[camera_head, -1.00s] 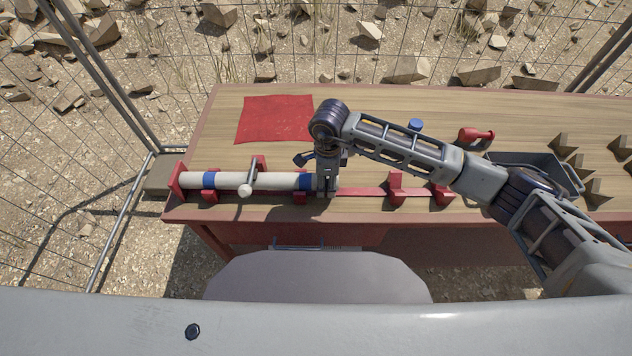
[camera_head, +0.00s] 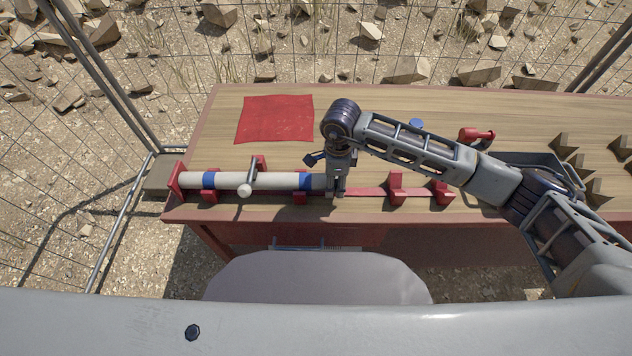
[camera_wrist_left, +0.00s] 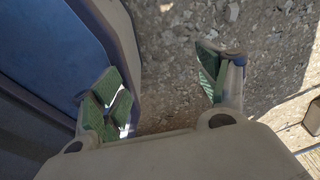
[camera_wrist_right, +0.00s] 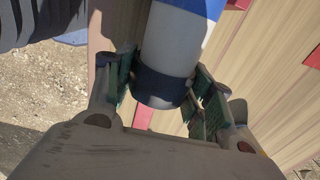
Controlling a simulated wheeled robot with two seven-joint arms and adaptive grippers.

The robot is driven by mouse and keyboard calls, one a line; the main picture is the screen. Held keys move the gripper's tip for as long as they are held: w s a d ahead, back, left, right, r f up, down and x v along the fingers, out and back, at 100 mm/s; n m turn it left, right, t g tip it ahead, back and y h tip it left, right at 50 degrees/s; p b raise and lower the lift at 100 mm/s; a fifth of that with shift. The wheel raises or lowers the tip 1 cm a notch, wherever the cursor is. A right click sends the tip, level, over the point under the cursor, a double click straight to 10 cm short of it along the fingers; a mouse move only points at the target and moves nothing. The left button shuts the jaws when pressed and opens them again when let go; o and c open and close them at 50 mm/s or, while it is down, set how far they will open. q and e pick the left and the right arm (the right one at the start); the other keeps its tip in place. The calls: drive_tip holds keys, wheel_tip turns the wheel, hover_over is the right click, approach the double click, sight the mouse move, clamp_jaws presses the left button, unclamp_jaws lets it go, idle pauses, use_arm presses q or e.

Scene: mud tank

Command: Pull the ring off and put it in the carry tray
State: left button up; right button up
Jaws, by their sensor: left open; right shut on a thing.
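A white pipe (camera_head: 270,180) with blue bands lies along the front left of the table in red supports. A dark ring (camera_wrist_right: 160,88) sits around the pipe's near end in the right wrist view. My right gripper (camera_head: 335,192) is shut on the ring, with green-padded fingers on both sides of it. Whether the ring still overlaps the pipe fully, I cannot tell. The dark grey carry tray (camera_head: 538,156) stands at the table's right, partly hidden behind my right arm. My left gripper (camera_wrist_left: 165,90) is open and empty over gravel, outside the head view.
A red cloth (camera_head: 275,118) lies at the back left. A blue cap (camera_head: 416,123) and a red object (camera_head: 477,135) are near the tray. Empty red supports (camera_head: 397,187) stand right of the gripper. Several notched wooden blocks (camera_head: 565,145) are at the far right.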

drive_tip(key=shift+d, duration=0.65)
use_arm(q)
drive_tip(key=shift+s+f, duration=0.2)
drive_tip(key=shift+s, duration=0.9)
use_arm(e)
drive_tip(key=shift+d, duration=0.1)
use_arm(q)
drive_tip(key=shift+w, duration=0.1)
use_arm(e)
drive_tip(key=shift+d, duration=0.1)
drive_tip(key=shift+d, duration=0.5)
use_arm(q)
drive_tip(key=shift+w, duration=1.1)
use_arm(e)
drive_tip(key=shift+d, duration=0.1)
use_arm(q)
drive_tip(key=shift+s, duration=0.15)
use_arm(e)
drive_tip(key=shift+d, duration=0.1)
drive_tip(key=shift+d, duration=0.3)
use_arm(q)
drive_tip(key=shift+s+f+b, duration=0.15)
drive_tip(key=shift+s+b, duration=0.15)
drive_tip(key=shift+s, duration=0.3)
use_arm(e)
drive_tip(key=shift+d, duration=0.2)
drive_tip(key=shift+d, duration=0.25)
